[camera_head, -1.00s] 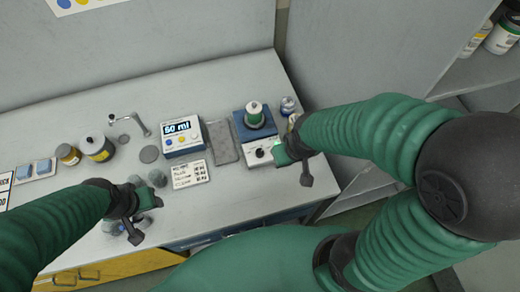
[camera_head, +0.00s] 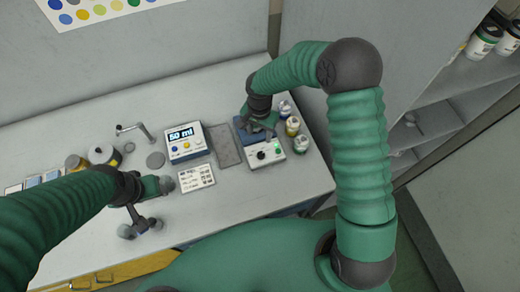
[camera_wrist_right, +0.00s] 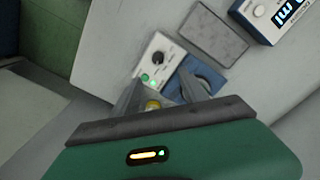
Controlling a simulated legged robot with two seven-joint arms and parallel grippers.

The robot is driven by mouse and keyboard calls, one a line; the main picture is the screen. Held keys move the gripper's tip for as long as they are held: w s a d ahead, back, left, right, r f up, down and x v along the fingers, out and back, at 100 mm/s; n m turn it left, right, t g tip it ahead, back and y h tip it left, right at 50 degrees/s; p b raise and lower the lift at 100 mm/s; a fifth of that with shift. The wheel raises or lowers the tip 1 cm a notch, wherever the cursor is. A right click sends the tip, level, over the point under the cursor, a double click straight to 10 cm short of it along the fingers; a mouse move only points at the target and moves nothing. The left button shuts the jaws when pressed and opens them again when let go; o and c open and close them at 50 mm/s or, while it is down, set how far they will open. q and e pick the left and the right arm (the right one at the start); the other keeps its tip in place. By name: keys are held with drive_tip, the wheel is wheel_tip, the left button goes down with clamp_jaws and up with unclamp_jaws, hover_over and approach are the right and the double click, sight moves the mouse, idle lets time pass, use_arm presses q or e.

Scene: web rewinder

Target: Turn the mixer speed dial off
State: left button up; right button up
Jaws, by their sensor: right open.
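The mixer's white front panel (camera_head: 268,154) carries a black speed dial (camera_head: 262,155) and a lit green light (camera_head: 277,148). The dial also shows in the right wrist view (camera_wrist_right: 157,58), beyond the fingers. Its setting is too small to read. My right gripper (camera_head: 258,128) is over the mixer's blue rear part (camera_head: 240,133), behind the dial and apart from it. In the wrist view, its fingers (camera_wrist_right: 160,85) are open, with the panel beyond them. The mixer's top is largely hidden by the gripper in the head view. My left gripper (camera_head: 158,187) is over the table's front left.
Several small cans, one yellow-topped (camera_head: 292,125), stand right of the mixer. A grey pad (camera_head: 226,145) and a blue-and-white display box reading 50 ml (camera_head: 185,140) are to its left. A printed card (camera_head: 197,178) lies in front of the box.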

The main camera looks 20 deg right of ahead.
drive_tip(key=p, duration=0.1)
approach(261, 154)
drive_tip(key=shift+s+d+f, duration=0.15)
drive_tip(key=shift+s+d, duration=0.1)
drive_tip(key=shift+d, duration=0.05)
drive_tip(key=f, duration=0.2)
drive_tip(key=f+p, duration=0.1)
drive_tip(key=f, duration=0.4)
drive_tip(key=shift+w+a+f+p, duration=0.2)
drive_tip(key=shift+w+a+p, duration=0.15)
drive_tip(key=shift+p, duration=0.05)
drive_tip(key=shift+s+a+f, duration=0.15)
drive_tip(key=shift+s+f, duration=0.05)
drive_tip(key=shift+f, duration=0.3)
drive_tip(key=shift+d, duration=0.25)
drive_tip(key=shift+c, duration=0.5)
drive_tip(key=shift+w+d+f, duration=0.1)
drive_tip(key=shift+d, duration=0.05)
drive_tip(key=c, duration=1)
use_arm(q)
drive_tip(key=r, duration=0.1)
drive_tip(key=d+r, duration=0.1)
drive_tip(key=r, duration=0.1)
drive_tip(key=shift+r, duration=0.1)
use_arm(e)
drive_tip(key=shift+a, duration=0.2)
clamp_jaws()
